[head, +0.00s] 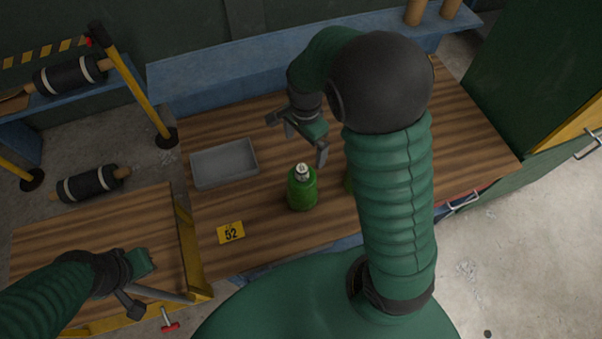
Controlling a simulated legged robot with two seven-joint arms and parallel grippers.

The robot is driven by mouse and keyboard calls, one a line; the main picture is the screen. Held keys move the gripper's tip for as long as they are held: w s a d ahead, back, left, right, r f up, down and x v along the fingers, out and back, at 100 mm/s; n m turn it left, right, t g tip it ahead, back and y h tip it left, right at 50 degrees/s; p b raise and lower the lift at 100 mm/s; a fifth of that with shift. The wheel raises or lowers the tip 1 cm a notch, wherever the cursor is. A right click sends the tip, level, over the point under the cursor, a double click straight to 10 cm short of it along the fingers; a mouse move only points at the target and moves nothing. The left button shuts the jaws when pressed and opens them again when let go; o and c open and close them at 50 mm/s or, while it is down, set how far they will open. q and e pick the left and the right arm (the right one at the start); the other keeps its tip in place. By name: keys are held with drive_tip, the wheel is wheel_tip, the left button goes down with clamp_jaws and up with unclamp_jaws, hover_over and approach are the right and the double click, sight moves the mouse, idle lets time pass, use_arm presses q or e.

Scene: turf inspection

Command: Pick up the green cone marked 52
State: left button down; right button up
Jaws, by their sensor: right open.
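A green bottle-like object (302,189) with a silver top stands upright on the wooden table (262,253). A yellow card marked 52 (231,232) lies to its lower left. Another green thing (349,181) shows only as a sliver; my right arm hides the rest, so I cannot tell if it is a cone. My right gripper (298,138) is open and empty, above the table and just beyond the bottle in the picture. My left gripper (143,287) is at lower left over a smaller wooden surface, far from the bottle; its jaw opening is unclear.
A grey tray (224,164) lies left of the bottle. A blue ledge (235,68) runs along the back. Bare wood lies between tray and card.

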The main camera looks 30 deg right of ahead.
hover_over(302, 168)
drive_tip(key=s, duration=0.1)
drive_tip(key=f, duration=0.6)
drive_tip(key=shift+a, duration=0.2)
drive_tip(key=f, duration=0.3)
drive_tip(key=w+f+p, duration=0.1)
drive_tip(key=f, duration=0.1)
drive_tip(key=shift+d+f, duration=0.2)
drive_tip(key=shift+f, duration=0.15)
drive_tip(key=f+p, duration=0.1)
drive_tip(key=f, duration=0.1)
drive_tip(key=f+p, duration=0.1)
drive_tip(key=f, duration=0.1)
drive_tip(key=shift+d+f, duration=0.2)
drive_tip(key=shift+f, duration=0.1)
drive_tip(key=shift+a+f, duration=0.1)
drive_tip(key=shift+f, duration=0.05)
drive_tip(key=shift+w+a, duration=0.15)
drive_tip(key=shift+c, duration=1.8)
drive_tip(key=c, duration=1.6)
use_arm(q)
drive_tip(key=v, duration=0.3)
drive_tip(key=shift+w+a+r, duration=0.2)
drive_tip(key=shift+a+r, duration=0.1)
drive_tip(key=shift+a, duration=0.05)
drive_tip(key=shift+f, duration=0.15)
